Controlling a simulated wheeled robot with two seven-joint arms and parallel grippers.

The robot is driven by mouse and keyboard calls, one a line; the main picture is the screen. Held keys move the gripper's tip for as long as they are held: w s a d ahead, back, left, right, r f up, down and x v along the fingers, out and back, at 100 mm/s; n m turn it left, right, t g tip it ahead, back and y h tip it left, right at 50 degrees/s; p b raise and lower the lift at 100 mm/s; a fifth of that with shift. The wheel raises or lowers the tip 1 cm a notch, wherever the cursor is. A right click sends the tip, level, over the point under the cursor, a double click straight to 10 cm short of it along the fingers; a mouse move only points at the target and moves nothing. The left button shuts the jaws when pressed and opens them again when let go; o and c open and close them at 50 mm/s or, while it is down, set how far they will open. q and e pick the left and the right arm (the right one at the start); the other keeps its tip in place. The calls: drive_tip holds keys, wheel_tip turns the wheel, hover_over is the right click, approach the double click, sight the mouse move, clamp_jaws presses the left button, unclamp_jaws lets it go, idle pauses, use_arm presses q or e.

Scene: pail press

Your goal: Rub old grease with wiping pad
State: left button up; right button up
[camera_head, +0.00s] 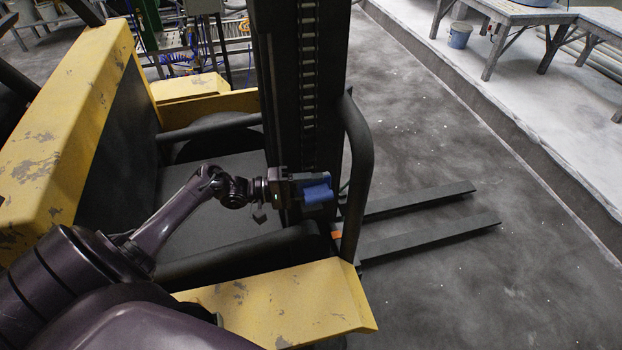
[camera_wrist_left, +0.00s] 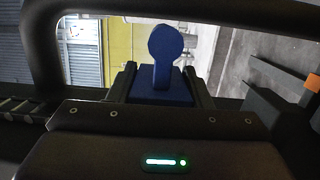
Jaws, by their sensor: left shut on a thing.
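A blue wiping pad (camera_head: 318,196) is held in my left gripper (camera_head: 304,186), beside the dark upright mast of a yellow forklift. In the left wrist view the blue pad (camera_wrist_left: 163,58), with a rounded upper part on a block, sits between the two dark fingers of my left gripper (camera_wrist_left: 163,88), which are shut on it. The mast (camera_head: 301,90) is dark, with a chain-like strip of links running up it. I cannot make out the old grease as a separate patch. My right gripper is not in view.
A curved dark guard bar (camera_head: 358,180) stands just right of the pad. Two forks (camera_head: 430,238) reach right over the grey floor. A yellow body panel (camera_head: 285,305) lies in front. A bucket (camera_head: 459,36) and tables stand on a raised ledge at upper right.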

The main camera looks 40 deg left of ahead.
sight(317, 199)
use_arm(q)
drive_tip(key=s+d+p, duration=0.2)
drive_tip(key=d+p, duration=0.1)
drive_tip(key=shift+s+r, duration=0.25)
drive_tip(key=shift+r, duration=0.1)
drive_tip(key=shift+s+d+f+p, duration=0.1)
drive_tip(key=shift+s+d+p, duration=0.3)
drive_tip(key=shift+p, duration=0.1)
drive_tip(key=shift+f, duration=0.15)
drive_tip(key=shift+d, duration=0.1)
drive_tip(key=shift+s+d+p, duration=0.95)
drive_tip(key=shift+d+p, duration=0.1)
drive_tip(key=shift+p, duration=0.1)
